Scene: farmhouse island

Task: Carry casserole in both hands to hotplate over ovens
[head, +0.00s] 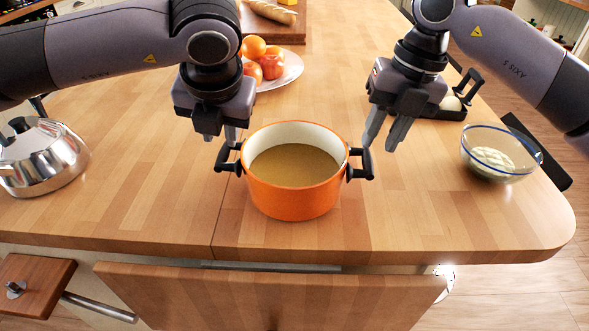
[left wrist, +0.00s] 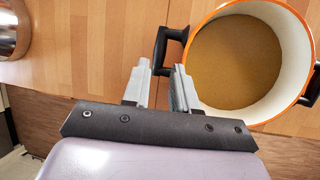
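The orange casserole (head: 293,200) stands upright on the wooden island top, open, with brown liquid inside and a black handle on each side. My left gripper (head: 221,138) is just above the left handle (head: 228,158). In the left wrist view its fingers (left wrist: 162,85) are apart, and the handle (left wrist: 165,50) lies just beyond and between their tips. My right gripper (head: 381,138) is beside and above the right handle (head: 361,164), with its fingers apart. Whether its fingers straddle that handle is hard to tell. No hotplate or oven can be made out clearly.
A steel kettle (head: 42,160) stands at the left. A plate of fruit (head: 287,72) and a bread board (head: 270,27) are behind the casserole. The worktop's front right is clear.

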